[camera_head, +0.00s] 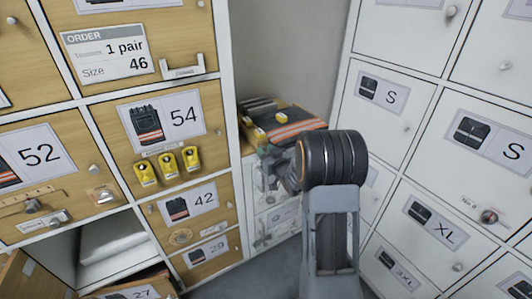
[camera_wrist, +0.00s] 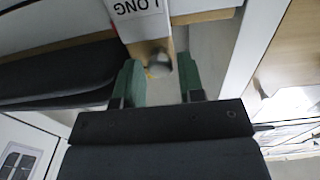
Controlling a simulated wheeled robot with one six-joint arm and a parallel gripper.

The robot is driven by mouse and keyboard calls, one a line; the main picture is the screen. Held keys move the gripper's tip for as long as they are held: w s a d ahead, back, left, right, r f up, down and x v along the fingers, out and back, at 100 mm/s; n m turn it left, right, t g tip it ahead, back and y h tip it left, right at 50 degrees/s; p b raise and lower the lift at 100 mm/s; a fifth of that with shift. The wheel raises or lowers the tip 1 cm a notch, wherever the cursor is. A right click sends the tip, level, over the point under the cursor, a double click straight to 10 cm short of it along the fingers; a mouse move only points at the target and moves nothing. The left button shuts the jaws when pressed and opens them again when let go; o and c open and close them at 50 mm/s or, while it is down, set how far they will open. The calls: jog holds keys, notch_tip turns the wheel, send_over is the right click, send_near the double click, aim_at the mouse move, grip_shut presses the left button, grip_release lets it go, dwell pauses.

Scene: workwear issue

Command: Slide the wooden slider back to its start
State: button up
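In the wrist view, my gripper (camera_wrist: 163,88) is open, with its two green-tipped fingers apart. A grey round knob (camera_wrist: 160,66) shows between the fingertips, with a gap on each side; I cannot tell how far beyond them it lies. It is by a pale wooden piece (camera_wrist: 148,48) below a white label reading "LONG" (camera_wrist: 138,8). This may be the wooden slider, but only part shows. In the head view, my arm hides the gripper and what is in front of it. Another wooden strip (camera_head: 28,197) is on the locker front at the far left.
Wooden lockers (camera_head: 213,130) stand left and white lockers (camera_head: 405,85) right. Folded striped workwear (camera_head: 290,128) lies on a low white cabinet (camera_head: 282,216) between them, close to my arm. An open compartment (camera_head: 65,258) is lower left.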

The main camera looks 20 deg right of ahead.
grip_shut()
dwell(0.4)
